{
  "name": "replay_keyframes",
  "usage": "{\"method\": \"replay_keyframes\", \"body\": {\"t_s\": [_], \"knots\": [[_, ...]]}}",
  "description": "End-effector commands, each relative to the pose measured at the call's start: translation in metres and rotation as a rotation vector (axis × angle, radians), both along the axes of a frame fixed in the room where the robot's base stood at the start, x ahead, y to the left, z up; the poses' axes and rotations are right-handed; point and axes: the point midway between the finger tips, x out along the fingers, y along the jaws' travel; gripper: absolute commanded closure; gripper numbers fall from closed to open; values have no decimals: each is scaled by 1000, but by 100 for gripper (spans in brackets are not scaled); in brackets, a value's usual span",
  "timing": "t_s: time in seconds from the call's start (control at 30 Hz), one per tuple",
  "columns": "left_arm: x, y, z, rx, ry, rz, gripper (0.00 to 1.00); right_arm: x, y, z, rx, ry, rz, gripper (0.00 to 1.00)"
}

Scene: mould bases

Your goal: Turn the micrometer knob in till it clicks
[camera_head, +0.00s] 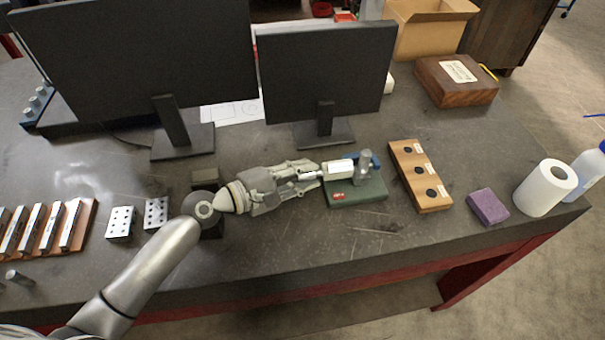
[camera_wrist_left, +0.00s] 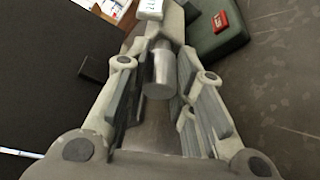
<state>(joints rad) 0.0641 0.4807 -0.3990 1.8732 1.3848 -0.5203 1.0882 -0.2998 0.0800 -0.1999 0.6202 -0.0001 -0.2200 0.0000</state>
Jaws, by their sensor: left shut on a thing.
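The micrometer (camera_head: 341,168) has a white body and a blue part at its right end. It sits on a green base (camera_head: 357,192) with a red label, near the middle of the table. My left gripper (camera_head: 310,172) comes in from the left and is shut on the micrometer knob at its left end. In the left wrist view the silver knob (camera_wrist_left: 159,72) lies between the two fingers of the gripper (camera_wrist_left: 161,52). The green base (camera_wrist_left: 213,42) shows at the upper right there. The fingers partly hide the knob.
Two monitors (camera_head: 325,75) stand behind the micrometer. A wooden block with black discs (camera_head: 408,160) lies to its right, then a purple block (camera_head: 487,206) and a paper roll (camera_head: 543,188). The table (camera_head: 310,235) in front is mostly clear.

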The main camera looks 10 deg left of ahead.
Motion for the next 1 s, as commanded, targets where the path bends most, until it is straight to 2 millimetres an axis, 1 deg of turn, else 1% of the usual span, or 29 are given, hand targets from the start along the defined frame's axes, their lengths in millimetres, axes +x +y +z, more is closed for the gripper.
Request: {"method": "replay_keyframes", "body": {"t_s": [0.03,0.07,0.2,0.47,0.6,0.67,0.77,1.0], "knots": [[0,0,0,1,1,0,100,0,0,0,0,0,0,55],[0,0,0,1,1,0,73,0,0,0,0,0,0,55],[0,0,0,0,1,0,55,0,0,0,0,0,0,55],[0,0,0,0,1,0,55,0,0,0,0,1,0,55],[-3,4,0,1,3,0,55,-1,-2,0,-1,1,1,55],[-7,10,1,1,3,1,55,0,-1,0,-1,1,1,55],[-18,23,3,4,3,0,55,0,-1,0,-1,1,0,55],[-48,61,11,3,6,1,55,0,0,0,0,1,0,55]]}}
